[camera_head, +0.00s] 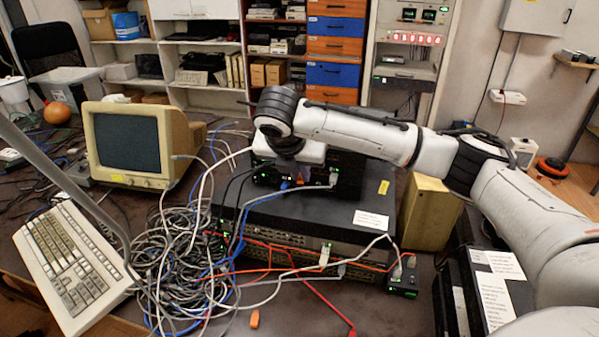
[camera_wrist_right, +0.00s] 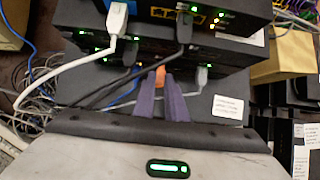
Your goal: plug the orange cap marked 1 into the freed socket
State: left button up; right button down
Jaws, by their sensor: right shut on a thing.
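My right gripper (camera_wrist_right: 160,88) has its two purple fingers shut on a small orange cap (camera_wrist_right: 160,73), whose tip shows between them in the right wrist view. In the head view this gripper (camera_head: 298,180) points down in front of the stacked small black network devices (camera_head: 345,172), and the cap is hard to make out. The cap is close to the device fronts; I cannot tell whether it touches one. No mark 1 is readable. The freed socket cannot be picked out. Another orange piece (camera_head: 254,319) lies on the table near the front. My left gripper is not in view.
White, grey and black cables plug in beside my right gripper, with a white plug (camera_wrist_right: 117,18) close to it. A large dark switch (camera_head: 310,216) lies below. A cable tangle (camera_head: 180,255), a keyboard (camera_head: 70,262) and a monitor (camera_head: 128,143) stand left.

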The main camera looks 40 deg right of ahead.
jog(key=shift+w+d, duration=0.6)
jog(key=shift+d, duration=0.05)
dwell(1.6)
jog(key=c, duration=1.7)
grip_release()
jog(key=v, duration=1)
jog(key=shift+s+r, duration=0.1)
jog(key=shift+r, duration=0.1)
